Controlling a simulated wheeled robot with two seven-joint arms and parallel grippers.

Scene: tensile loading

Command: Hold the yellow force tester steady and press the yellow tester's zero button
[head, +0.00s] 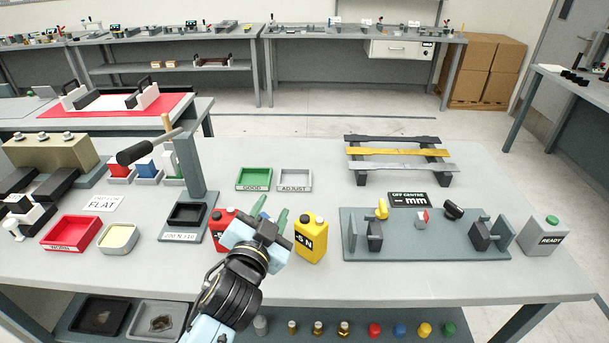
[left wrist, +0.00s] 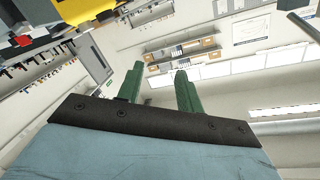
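The fingers also show apart in the left wrist view (left wrist: 159,70), where a yellow body (left wrist: 90,8), seemingly the tester, is cut off at the top left. My right gripper is in neither view.
A red tester (head: 221,219) stands just left of my left gripper, partly hidden by it. A grey fixture plate (head: 385,247) lies to the right. GOOD (head: 254,179) and ADJUST (head: 295,180) trays lie behind. A READY button box (head: 541,239) is at far right.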

